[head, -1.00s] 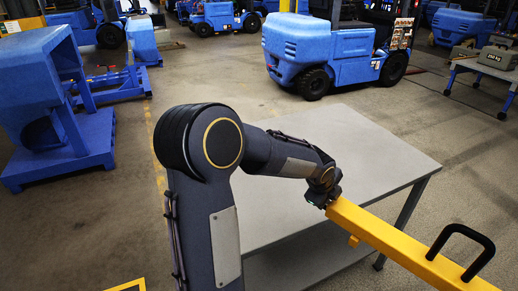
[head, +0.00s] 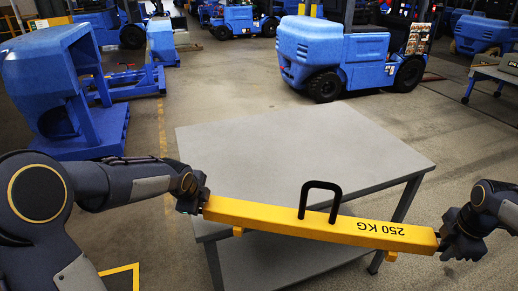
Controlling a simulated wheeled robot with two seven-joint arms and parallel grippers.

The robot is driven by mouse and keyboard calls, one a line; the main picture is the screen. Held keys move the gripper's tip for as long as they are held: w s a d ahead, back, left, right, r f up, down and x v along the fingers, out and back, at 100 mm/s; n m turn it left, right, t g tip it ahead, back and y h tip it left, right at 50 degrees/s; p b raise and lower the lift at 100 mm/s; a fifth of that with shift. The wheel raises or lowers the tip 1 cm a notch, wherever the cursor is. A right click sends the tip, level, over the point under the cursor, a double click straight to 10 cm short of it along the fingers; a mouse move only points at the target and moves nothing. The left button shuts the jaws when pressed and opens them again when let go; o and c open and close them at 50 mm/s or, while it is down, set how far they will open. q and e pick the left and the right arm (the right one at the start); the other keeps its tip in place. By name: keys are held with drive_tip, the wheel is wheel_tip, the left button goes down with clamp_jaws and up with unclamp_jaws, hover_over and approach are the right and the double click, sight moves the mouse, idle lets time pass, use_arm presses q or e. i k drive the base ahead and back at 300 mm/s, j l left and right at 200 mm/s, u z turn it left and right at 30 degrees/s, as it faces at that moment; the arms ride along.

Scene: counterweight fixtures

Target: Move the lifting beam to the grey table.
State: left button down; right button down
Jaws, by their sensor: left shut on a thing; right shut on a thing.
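The yellow lifting beam (head: 290,222) has a black handle on top and the marking "250 KG". It spans in front of the near edge of the grey table (head: 300,150), partly overlapping it in the view, with its right end a little lower in the picture. My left gripper (head: 203,202) is shut on the beam's left end. My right gripper (head: 441,240) is shut on its right end. The beam appears held up by both grippers; whether any part touches the table is not clear.
The grey tabletop is bare, with a lower shelf (head: 270,262) under it. Blue forklifts (head: 340,55) stand behind. A blue machine frame (head: 60,90) is at the left, and a cart with a weight (head: 500,72) is at the far right. Open floor surrounds the table.

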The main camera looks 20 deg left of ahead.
sight(283, 166)
drive_tip(key=l+u, duration=0.2)
drive_tip(key=u, duration=0.15)
drive_tip(key=l+u, duration=0.2)
drive_tip(key=u, duration=0.15)
drive_tip(key=k+l+u, duration=0.1)
drive_tip(key=u, duration=0.25)
drive_tip(key=i+l, duration=1.2)
